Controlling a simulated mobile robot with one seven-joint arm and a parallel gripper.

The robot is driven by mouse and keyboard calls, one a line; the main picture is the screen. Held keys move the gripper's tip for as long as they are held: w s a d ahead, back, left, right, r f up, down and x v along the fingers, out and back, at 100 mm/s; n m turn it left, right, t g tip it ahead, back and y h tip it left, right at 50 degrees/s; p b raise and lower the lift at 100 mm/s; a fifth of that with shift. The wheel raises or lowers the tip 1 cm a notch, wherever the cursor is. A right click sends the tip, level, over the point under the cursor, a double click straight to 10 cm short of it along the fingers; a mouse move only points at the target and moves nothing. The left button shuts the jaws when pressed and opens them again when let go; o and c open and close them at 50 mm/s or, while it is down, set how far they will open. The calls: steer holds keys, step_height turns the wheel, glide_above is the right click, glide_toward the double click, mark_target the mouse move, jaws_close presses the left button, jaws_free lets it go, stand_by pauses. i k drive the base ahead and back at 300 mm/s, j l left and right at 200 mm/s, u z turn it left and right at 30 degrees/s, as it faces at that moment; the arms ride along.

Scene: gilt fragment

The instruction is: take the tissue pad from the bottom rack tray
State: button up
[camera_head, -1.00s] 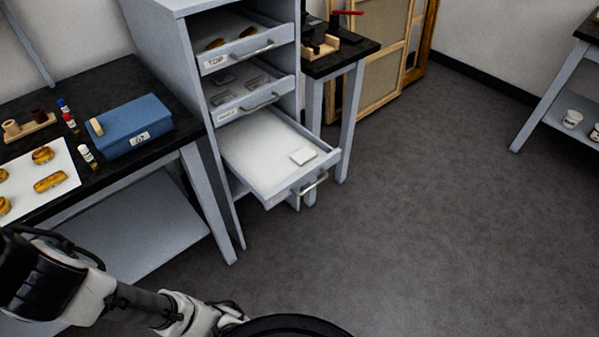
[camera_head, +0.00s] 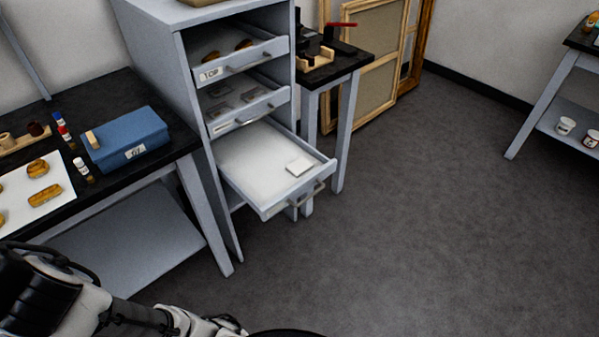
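The bottom rack tray (camera_head: 250,170) is pulled far out of the grey rack and shows a pale, mostly bare floor. The tissue pad (camera_head: 300,165), a small white square, lies flat in it near the front right corner. The tray's front has a metal bar handle (camera_head: 307,194). My arm crosses the lower left of the view, well below and left of the tray. The end of my arm runs out of sight at the bottom edge, so my gripper's fingers do not show.
Above are the middle tray (camera_head: 245,118) with dark pieces and the top tray (camera_head: 240,68) with gilt pieces. A black-topped bench at left holds a blue box (camera_head: 125,137) and small bottles. Floor at right is clear.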

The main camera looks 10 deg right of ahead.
mark_target(298, 167)
steer(key=i+j, duration=0.15)
steer(key=j, duration=0.2)
steer(key=i+j, duration=0.15)
steer(key=j, duration=0.25)
steer(key=i+j+z, duration=0.1)
steer(key=j, duration=0.25)
steer(key=i+j, duration=0.2)
steer(key=j, duration=0.2)
steer(key=i+z, duration=0.1)
steer(key=z, duration=1)
steer(key=i+j, duration=0.7)
steer(key=i+z, duration=0.05)
steer(key=i, duration=0.05)
